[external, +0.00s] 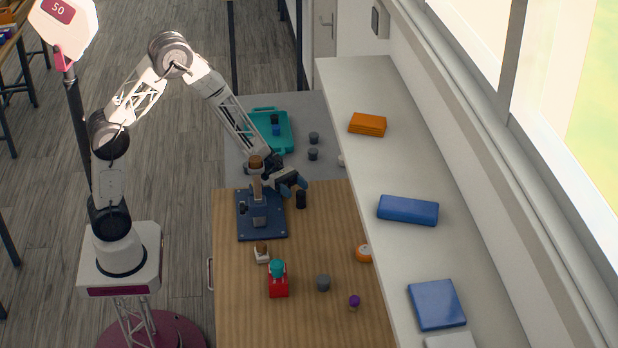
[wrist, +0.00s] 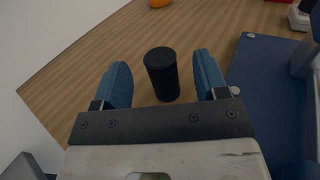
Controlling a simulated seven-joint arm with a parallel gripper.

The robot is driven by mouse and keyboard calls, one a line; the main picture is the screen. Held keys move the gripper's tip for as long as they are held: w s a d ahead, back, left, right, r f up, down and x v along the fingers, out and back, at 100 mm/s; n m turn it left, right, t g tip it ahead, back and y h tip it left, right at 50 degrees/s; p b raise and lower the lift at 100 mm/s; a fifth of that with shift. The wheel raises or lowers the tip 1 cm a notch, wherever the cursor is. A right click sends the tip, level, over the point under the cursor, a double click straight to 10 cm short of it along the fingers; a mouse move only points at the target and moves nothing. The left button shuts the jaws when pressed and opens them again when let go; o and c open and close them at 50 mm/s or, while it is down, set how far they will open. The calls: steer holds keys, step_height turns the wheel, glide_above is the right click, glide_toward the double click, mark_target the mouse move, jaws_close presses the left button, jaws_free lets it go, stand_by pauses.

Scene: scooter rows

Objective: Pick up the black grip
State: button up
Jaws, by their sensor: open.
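The black grip (wrist: 162,74) is a small dark cylinder standing upright on the wooden table. In the wrist view it stands between and a little beyond my two blue fingertips, with gaps on both sides. In the external view the black grip (external: 301,199) stands just right of the blue base plate. My gripper (external: 294,184) is close to it, near the top of the plate. In the wrist view my gripper (wrist: 163,80) is open and empty. Whether the fingertips are level with the grip's sides is hard to tell.
A blue plate (external: 262,232) with an upright fixture (external: 258,207) stands left of the grip. A red block with a teal top (external: 278,285), a grey cylinder (external: 323,283) and an orange round item (external: 363,253) are nearer the front. A white ledge (external: 372,178) runs along the right.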

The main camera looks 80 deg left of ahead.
mark_target(304, 195)
steer(key=shift+d, duration=0.1)
steer(key=shift+x, duration=2.5)
steer(key=shift+w, duration=0.1)
steer(key=shift+c, duration=0.2)
steer(key=c, duration=1)
